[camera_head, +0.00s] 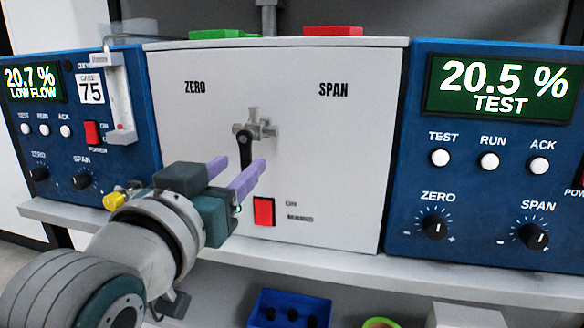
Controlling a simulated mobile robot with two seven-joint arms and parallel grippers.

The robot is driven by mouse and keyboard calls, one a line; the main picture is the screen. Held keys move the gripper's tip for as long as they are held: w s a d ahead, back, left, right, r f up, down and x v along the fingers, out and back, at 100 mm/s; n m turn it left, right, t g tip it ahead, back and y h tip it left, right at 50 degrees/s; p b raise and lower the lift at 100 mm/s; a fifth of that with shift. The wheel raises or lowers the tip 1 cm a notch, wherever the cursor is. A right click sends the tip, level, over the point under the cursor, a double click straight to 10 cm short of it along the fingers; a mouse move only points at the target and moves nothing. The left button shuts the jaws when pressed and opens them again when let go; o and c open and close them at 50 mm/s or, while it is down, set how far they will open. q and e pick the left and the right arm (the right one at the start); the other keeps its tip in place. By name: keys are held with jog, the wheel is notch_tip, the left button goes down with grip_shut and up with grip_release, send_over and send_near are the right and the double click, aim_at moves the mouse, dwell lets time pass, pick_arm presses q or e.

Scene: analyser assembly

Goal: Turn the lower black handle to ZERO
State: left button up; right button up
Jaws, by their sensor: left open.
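The black handle (245,148) sits on a grey metal valve (262,128) on the front of the white panel box (330,170). The handle hangs down from its pivot, tilted very slightly. The label ZERO (195,87) is printed at the upper left of the panel and SPAN (333,90) at the upper right. My left gripper (238,172) comes in from the lower left, its two purple fingers apart and pointing at the handle. The fingertips look close to the handle's lower end; I cannot tell whether they touch it. My right gripper is not in view.
A red switch (264,211) is below the handle. A blue analyser (480,190) reading 20.5 % TEST stands right, and another (50,130) reading 20.7 % LOW FLOW stands left with a flow tube (118,95). A shelf edge (420,277) runs below. A blue bin (290,308) is underneath.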

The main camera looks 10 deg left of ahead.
aim_at(246, 157)
pick_arm(q)
jog(key=shift+w, duration=1.3)
grip_shut()
